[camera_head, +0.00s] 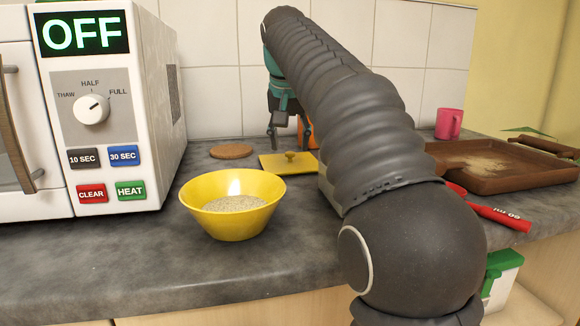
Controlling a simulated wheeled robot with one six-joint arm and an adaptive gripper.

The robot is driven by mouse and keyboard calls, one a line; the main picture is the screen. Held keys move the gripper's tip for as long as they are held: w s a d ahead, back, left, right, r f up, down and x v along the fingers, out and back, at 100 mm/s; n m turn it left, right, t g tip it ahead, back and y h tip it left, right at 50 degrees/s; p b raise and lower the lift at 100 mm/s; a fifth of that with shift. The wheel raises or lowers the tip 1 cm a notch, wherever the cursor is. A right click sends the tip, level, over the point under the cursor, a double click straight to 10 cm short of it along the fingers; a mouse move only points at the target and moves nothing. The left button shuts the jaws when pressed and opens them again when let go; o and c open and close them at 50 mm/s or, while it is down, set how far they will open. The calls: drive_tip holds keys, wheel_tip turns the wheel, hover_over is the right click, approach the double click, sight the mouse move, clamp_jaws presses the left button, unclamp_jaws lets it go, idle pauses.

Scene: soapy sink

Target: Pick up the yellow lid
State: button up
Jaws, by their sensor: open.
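The yellow lid (273,166) lies flat on the grey counter, behind and to the right of the yellow bowl. It is square with a small knob (290,156) on top. My gripper (290,134) is open, pointing down just above the lid, with its fingertips near the knob. I cannot tell whether a finger touches the lid. My arm hides part of the area to the right of the lid.
The yellow bowl (232,204) holds pale grains. A microwave (105,110) stands at the left. A round brown coaster (231,151) lies behind the bowl. An orange object (310,134) is partly hidden. A wooden tray (500,164), pink mug (449,123) and red measuring spoon (500,217) are right.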

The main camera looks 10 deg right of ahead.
sight(290, 153)
drive_tip(key=x, duration=0.3)
drive_tip(key=shift+f+b, duration=0.15)
drive_tip(key=shift+b, duration=0.15)
clamp_jaws()
